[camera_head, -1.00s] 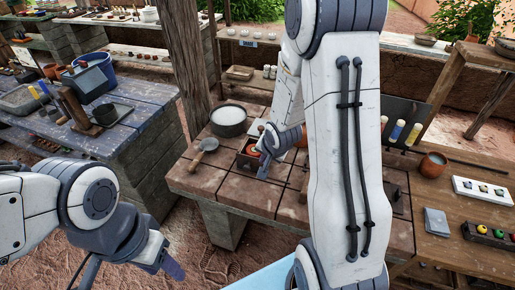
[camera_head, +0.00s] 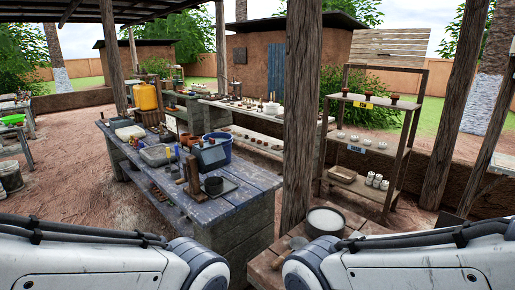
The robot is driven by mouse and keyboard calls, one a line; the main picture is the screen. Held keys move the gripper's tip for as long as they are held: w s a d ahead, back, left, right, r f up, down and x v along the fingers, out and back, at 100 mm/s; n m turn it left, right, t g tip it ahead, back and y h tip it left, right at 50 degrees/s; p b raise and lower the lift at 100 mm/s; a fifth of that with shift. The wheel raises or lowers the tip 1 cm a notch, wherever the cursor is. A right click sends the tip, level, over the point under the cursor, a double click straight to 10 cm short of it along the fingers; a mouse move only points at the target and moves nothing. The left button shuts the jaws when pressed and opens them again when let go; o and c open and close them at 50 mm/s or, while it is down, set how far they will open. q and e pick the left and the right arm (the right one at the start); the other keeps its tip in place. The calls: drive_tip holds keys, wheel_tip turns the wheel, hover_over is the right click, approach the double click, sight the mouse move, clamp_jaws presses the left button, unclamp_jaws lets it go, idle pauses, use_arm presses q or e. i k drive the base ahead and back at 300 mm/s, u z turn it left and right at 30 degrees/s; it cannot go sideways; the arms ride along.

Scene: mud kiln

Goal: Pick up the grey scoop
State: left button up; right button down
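The grey scoop (camera_head: 297,243) lies on the brick-topped table (camera_head: 262,270) at the lower middle of the head view. Its handle points down and to the left, and my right arm's joint is close in front of it in the picture. It sits just left of a round grey pan (camera_head: 325,221) with pale contents. Neither gripper shows; only links of my two arms cross the bottom corners, so I cannot see where the grippers are relative to the scoop.
A wooden post (camera_head: 301,110) rises behind the scoop. A shelf (camera_head: 372,103) with small bowls stands at the back right. Bare ground lies left.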

sight(297, 242)
drive_tip(key=u, duration=1.35)
drive_tip(key=i, duration=1.15)
